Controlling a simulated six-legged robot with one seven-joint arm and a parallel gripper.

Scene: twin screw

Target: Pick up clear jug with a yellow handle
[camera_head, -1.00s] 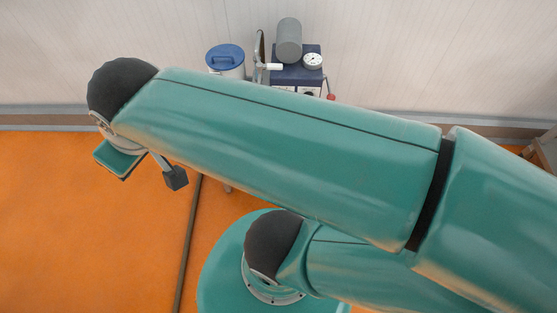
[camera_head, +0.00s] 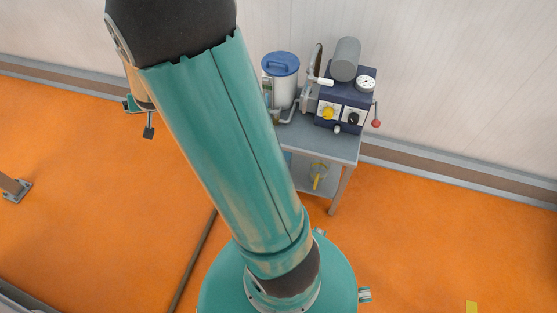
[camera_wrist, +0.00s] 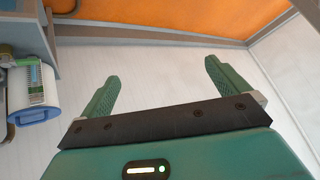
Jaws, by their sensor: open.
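The clear jug with a yellow handle (camera_head: 318,176) shows in the head view on the lower shelf of a grey table, in the middle of the picture. It is small there, and its body is hard to make out. My arm passes just left of it. My gripper (camera_wrist: 160,68) is open in the wrist view, with its two green fingers wide apart and nothing between them but wall behind. In the head view only small parts of the gripper show, left of my arm and well away from the jug. I cannot make out the jug in the wrist view.
The grey table (camera_head: 345,148) stands by the wall. On it are a white container with a blue lid (camera_head: 281,78) and a dark blue machine (camera_head: 345,100) with a gauge and red-knobbed lever. The container also shows in the wrist view (camera_wrist: 30,95). Orange floor (camera_head: 430,230) lies clear at right.

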